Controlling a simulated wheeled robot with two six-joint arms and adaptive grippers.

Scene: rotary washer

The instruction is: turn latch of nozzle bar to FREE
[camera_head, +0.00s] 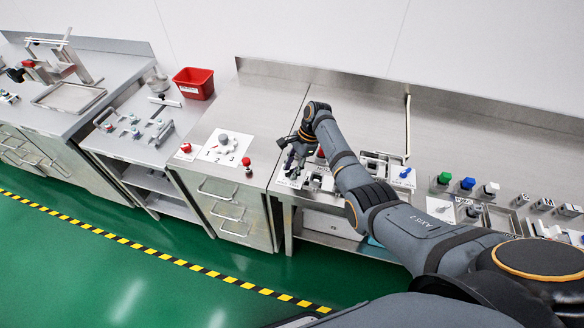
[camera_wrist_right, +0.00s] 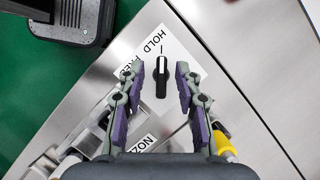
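In the right wrist view, the latch (camera_wrist_right: 161,77) is a small black bar-shaped knob. It sits on a white label plate (camera_wrist_right: 183,68) printed HOLD and FREE. The knob lies lengthwise up the picture, its light-marked end toward the HOLD side. My right gripper (camera_wrist_right: 160,72) is open, with one finger on each side of the knob and visible gaps to it. In the head view my right gripper (camera_head: 290,157) is over the left end of the right-hand bench, and it hides the latch. My left gripper is not in view.
On the neighbouring cabinet are a dial plate (camera_head: 222,146) and a red knob (camera_head: 247,162). In the head view, blue-handled fixtures (camera_head: 405,173) and green, blue and white caps stand right of my arm. A red bin (camera_head: 194,83) stands further left.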

